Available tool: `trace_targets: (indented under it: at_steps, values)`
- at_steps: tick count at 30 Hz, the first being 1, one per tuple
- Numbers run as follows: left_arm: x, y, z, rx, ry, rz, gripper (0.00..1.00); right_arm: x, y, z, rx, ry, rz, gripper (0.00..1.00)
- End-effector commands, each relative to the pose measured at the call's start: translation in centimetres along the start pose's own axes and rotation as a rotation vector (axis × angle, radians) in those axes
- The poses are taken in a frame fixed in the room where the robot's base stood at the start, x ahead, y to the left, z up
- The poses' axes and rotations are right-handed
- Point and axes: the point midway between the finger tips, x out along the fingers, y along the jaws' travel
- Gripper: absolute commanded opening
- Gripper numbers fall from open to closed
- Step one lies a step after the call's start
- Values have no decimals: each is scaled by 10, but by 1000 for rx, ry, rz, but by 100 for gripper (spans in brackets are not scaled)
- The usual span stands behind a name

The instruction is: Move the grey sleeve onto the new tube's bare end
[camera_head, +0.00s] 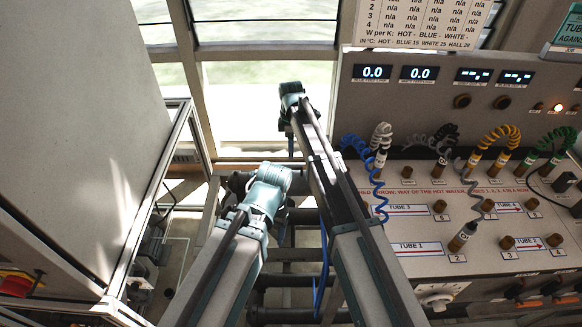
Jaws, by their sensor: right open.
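A grey coiled lead (477,190) runs down the panel at right to a dark, brown-ended fitting (462,237), which I take to be the grey sleeve. It sits tilted by the right end of the TUBE 1 label, near the number 2. I cannot tell which tube is the new one; short brown ends (440,207) stand bare on the panel. My right gripper (290,140) is at the top of the right arm, left of the panel, small and apart from the fittings. My left arm is folded at centre; its fingers are hidden.
White, black, yellow, green and blue coiled leads (379,190) stand along the panel's back. Two lit displays (372,72) read 0.0. A large grey cabinet (80,130) fills the left. A window frame (200,90) lies behind.

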Motion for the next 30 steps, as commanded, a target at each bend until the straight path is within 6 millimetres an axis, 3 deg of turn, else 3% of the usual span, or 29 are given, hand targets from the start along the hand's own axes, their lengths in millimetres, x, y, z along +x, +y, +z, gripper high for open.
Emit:
trace_targets:
  at_steps: [8, 24, 30]
  values:
    - [18, 2, -1, 0, 0, 0, 73, 19, 0, 0, 1, 0, 0, 52]
    - [87, 8, -5, 0, 0, 0, 73, 88, 0, 0, 2, 0, 0, 52]
    - [99, 10, -6, 0, 0, 0, 73, 100, 0, 0, 2, 0, 0, 52]
